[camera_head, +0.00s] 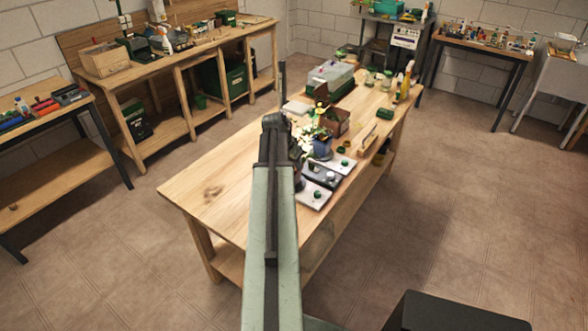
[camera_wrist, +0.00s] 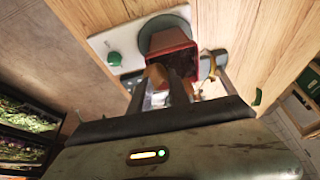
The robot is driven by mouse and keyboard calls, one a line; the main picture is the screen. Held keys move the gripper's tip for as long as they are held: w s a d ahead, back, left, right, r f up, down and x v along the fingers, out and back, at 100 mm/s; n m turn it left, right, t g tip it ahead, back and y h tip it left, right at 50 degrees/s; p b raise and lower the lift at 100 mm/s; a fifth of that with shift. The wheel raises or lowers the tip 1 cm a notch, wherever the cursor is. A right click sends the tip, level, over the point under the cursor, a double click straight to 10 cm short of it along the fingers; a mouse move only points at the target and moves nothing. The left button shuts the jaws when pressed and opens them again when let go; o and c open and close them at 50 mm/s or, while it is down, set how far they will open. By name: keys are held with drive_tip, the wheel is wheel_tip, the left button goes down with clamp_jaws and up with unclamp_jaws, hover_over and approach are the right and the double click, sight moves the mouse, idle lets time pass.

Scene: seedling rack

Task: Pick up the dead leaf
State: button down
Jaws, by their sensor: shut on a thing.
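In the wrist view, my gripper (camera_wrist: 176,80) has its two dark fingers close together, in front of a red square pot (camera_wrist: 182,53) with dark soil. An orange-brown piece, which looks like the dead leaf (camera_wrist: 156,74), shows at the left finger; the fingers hide part of it. I cannot tell whether it is clear of the pot. In the head view my arm reaches over the wooden table, and its end hides the gripper and leaf beside a leafy plant (camera_head: 312,130).
The table (camera_head: 215,187) is bare at its near left. A white plate with a green knob (camera_wrist: 115,59) lies beside the pot. In the head view, a brown box (camera_head: 336,121) and dark-and-white trays (camera_head: 318,192) stand close to my arm. Jars and a grey case (camera_head: 331,76) are farther back.

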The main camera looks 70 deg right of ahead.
drive_tip(key=shift+w+f, duration=0.2)
drive_tip(key=shift+w, duration=0.2)
drive_tip(key=shift+w+d+r+p, duration=0.1)
drive_tip(key=shift+d+r+p, duration=0.1)
drive_tip(key=shift+r+p, duration=0.35)
wheel_tip(320, 180, up, 2)
drive_tip(key=p, duration=0.3)
drive_tip(key=shift+w+r, duration=0.1)
drive_tip(key=shift+r, duration=0.15)
drive_tip(key=w+a+p, duration=0.1)
drive_tip(key=w+a, duration=0.7)
drive_tip(key=a, duration=0.5)
drive_tip(key=shift+w+r, duration=0.15)
drive_tip(key=shift+r, duration=0.3)
